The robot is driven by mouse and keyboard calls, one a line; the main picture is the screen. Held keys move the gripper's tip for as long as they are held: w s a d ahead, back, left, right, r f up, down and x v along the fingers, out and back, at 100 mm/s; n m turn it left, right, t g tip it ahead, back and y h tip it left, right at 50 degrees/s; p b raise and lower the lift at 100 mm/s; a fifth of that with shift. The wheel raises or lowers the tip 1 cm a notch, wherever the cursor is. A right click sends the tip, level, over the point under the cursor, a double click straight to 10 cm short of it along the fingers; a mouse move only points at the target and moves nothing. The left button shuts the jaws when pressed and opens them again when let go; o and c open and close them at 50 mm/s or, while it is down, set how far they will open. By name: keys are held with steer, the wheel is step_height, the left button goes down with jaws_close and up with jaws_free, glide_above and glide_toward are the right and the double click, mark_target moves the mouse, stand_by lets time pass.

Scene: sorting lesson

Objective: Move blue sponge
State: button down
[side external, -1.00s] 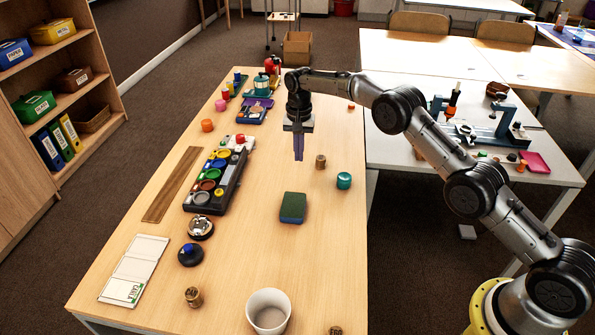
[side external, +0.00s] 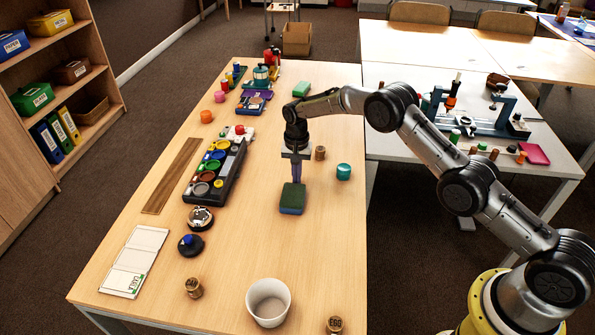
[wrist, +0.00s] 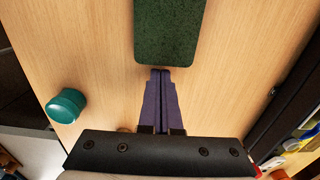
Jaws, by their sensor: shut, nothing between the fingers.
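The blue sponge (side external: 292,199) lies flat on the wooden table, with a dark green top and a blue lower layer. In the wrist view its green top (wrist: 169,30) shows at the upper middle, just beyond my fingertips. My gripper (side external: 297,178) points down at the sponge's far edge, its purple fingers closed together and empty. In the wrist view the gripper's fingertips (wrist: 160,72) lie side by side with no gap. I cannot tell whether they touch the sponge.
A teal jar (side external: 343,171) and a small brown cylinder (side external: 320,153) stand right of my gripper. A black tray of colored discs (side external: 216,170) lies to the left. A white cup (side external: 268,302) stands at the front. The table around the sponge is clear.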

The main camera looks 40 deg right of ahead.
steer(key=shift+s+a, duration=0.15)
steer(key=shift+a, duration=0.05)
stand_by(0.3)
steer(key=s+a, duration=1.4)
steer(key=shift+s+a, duration=0.15)
steer(key=shift+s, duration=0.05)
